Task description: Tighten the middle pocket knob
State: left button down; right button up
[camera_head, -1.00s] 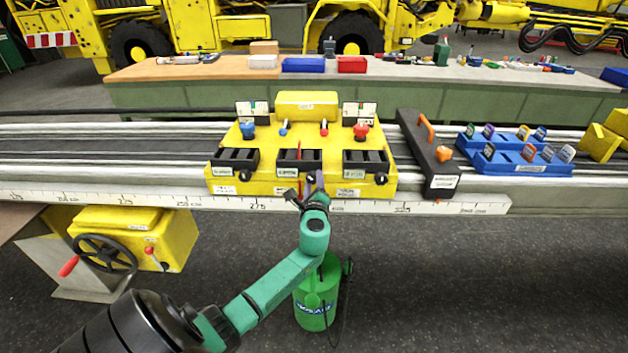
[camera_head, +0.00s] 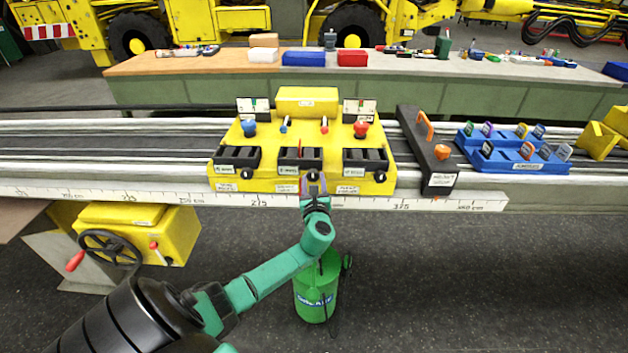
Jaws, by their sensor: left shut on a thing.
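The yellow fixture (camera_head: 233,184) stands on the boom rail and has three black pockets along its front. The middle pocket (camera_head: 290,164) holds a thin red upright piece. My left gripper (camera_head: 313,180) comes up from below and is shut at the middle pocket's knob, on the fixture's front face. The gripper largely hides that knob. The left pocket's black knob (camera_head: 247,174) and the right pocket's black knob (camera_head: 379,176) are in plain view. My right gripper is not in view.
A black bar with an orange handle and orange knob (camera_head: 441,152) lies right of the fixture. Beyond it is a blue rack (camera_head: 512,164) with several tokens. A white ruler strip (camera_head: 420,202) runs along the rail's front. A green canister (camera_head: 312,301) stands on the floor below.

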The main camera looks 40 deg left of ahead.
pick_arm(q)
jog(key=shift+a+r, duration=0.2)
jog(key=shift+r, duration=0.25)
jog(key=shift+c, duration=2.1)
grip_release()
jog(key=shift+o, duration=0.6)
jog(key=shift+w+f, duration=0.1)
jog(key=shift+f, duration=0.2)
jog(key=shift+d, duration=0.1)
jog(key=shift+s+d+f, duration=0.1)
jog(key=shift+s+d, duration=0.1)
jog(key=shift+s, duration=0.05)
jog(key=b+v, duration=0.1)
jog(key=v, duration=1.3)
jog(key=shift+a, duration=0.1)
